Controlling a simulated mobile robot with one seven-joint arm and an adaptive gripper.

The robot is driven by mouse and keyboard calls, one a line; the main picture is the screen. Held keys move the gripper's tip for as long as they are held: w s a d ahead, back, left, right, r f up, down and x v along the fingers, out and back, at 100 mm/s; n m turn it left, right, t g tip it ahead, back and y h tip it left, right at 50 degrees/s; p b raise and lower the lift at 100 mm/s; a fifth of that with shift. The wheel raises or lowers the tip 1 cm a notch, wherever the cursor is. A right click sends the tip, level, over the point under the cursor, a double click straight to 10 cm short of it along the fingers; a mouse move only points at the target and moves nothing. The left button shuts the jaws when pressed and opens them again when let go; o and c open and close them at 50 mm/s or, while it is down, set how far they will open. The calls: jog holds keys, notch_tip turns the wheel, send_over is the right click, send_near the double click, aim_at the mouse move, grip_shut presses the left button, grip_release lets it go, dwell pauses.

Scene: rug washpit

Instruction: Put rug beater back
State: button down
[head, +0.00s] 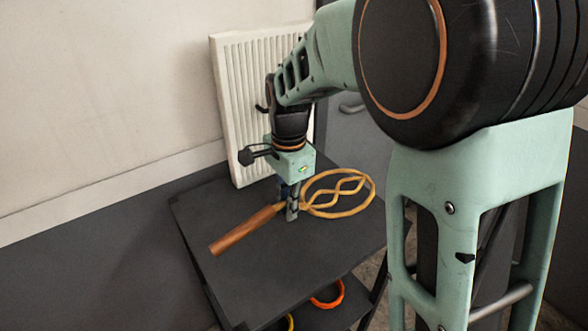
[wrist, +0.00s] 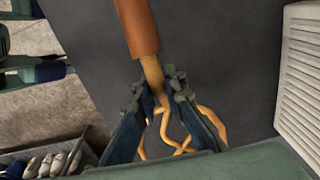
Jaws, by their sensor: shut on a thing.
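The rug beater (head: 338,209) has a brown wooden handle (head: 245,229) and a looped tan head. It is over the dark table top (head: 270,285), handle toward the front left and loops toward the back right. My gripper (head: 291,213) points down and is shut on the beater's neck, between handle and loops. In the wrist view the fingers (wrist: 160,112) close around the neck below the handle (wrist: 138,28), and the loops are partly hidden behind them. I cannot tell whether the beater touches the table.
A white radiator (head: 232,105) stands against the wall behind the table; it also shows in the wrist view (wrist: 302,75). An orange ring (head: 328,296) and a yellow ring (head: 290,322) are on a lower shelf. A bin of pale items (wrist: 45,163) shows at the wrist view's lower left.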

jog(key=w+f, duration=0.1)
jog(key=w+d+f, duration=0.1)
jog(key=shift+d+f, duration=0.2)
jog(key=shift+f, duration=0.1)
notch_tip(320, 180, down, 4)
jog(key=shift+w+d+r, duration=0.1)
jog(key=shift+r, duration=0.1)
jog(key=c, duration=2)
grip_release()
jog(key=r, duration=1.2)
jog(key=shift+s+d, duration=0.1)
jog(key=shift+s, duration=0.1)
